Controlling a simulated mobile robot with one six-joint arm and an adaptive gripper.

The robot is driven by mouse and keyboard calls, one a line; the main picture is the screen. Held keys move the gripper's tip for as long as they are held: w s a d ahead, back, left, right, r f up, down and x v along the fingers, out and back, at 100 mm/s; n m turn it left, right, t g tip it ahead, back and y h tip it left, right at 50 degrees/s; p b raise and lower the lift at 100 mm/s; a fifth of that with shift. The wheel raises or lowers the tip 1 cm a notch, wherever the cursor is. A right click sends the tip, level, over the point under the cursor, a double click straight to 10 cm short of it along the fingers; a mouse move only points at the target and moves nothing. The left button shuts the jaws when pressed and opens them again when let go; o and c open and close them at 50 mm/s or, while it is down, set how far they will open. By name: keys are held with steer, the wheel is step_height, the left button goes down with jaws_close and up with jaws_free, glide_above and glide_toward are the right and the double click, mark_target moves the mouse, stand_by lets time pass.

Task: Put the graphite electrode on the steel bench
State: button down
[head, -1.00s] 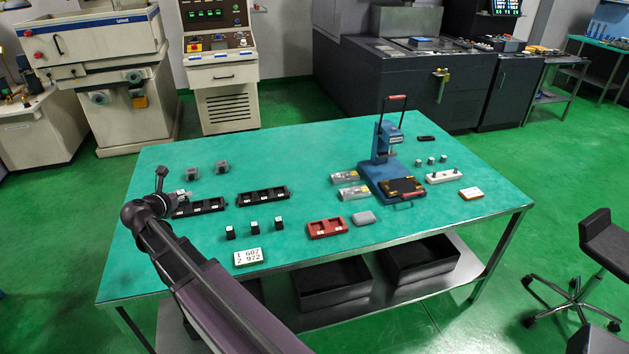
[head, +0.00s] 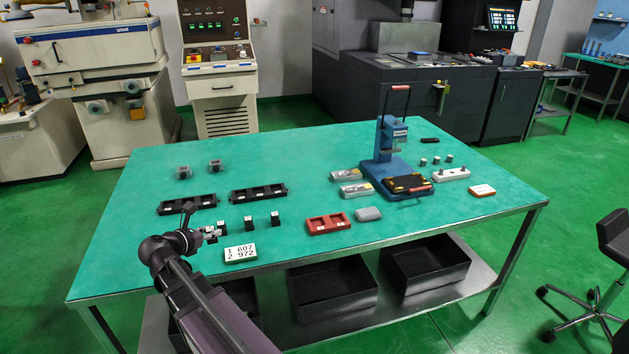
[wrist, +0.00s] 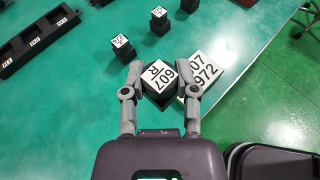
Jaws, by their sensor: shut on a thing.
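My gripper (wrist: 160,88) is shut on a dark block with a white top marked "607 R", the graphite electrode (wrist: 158,84). In the head view my gripper (head: 208,236) is at the front left of the table, and the held block is hard to make out. In the wrist view the block overlaps the edge of a white number card (wrist: 207,68); whether it touches the table is unclear. Three similar blocks (head: 248,223) stand in a row just beyond. The green-topped table (head: 125,230) has a steel frame and lower shelf.
Two black slotted trays (head: 187,203) lie behind the blocks. The number card (head: 240,253) reads "1 607, 2 972". A red tray (head: 328,223), a grey rounded piece (head: 368,214) and a blue press (head: 386,165) stand to the right. The table's left part is clear.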

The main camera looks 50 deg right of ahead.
mark_target(216, 241)
steer(key=shift+s+d+f+b, duration=0.15)
steer(key=shift+s+f+b, duration=0.35)
steer(key=shift+f, duration=0.25)
steer(key=shift+s+d+f+b, duration=0.15)
steer(key=shift+s+f+b, duration=0.3)
steer(key=shift+f, duration=0.25)
steer(key=w, duration=0.5)
steer(key=w+f+b, duration=0.1)
steer(key=w, duration=1)
steer(key=shift+d+f, duration=0.2)
steer(key=shift+d, duration=0.15)
steer(key=shift+f+b, duration=0.1)
steer(key=shift+b, duration=0.2)
steer(key=shift+f+b, duration=1.7)
steer(key=shift+f, duration=0.15)
steer(key=shift+c, duration=1.9)
jaws_free()
steer(key=shift+r, duration=0.2)
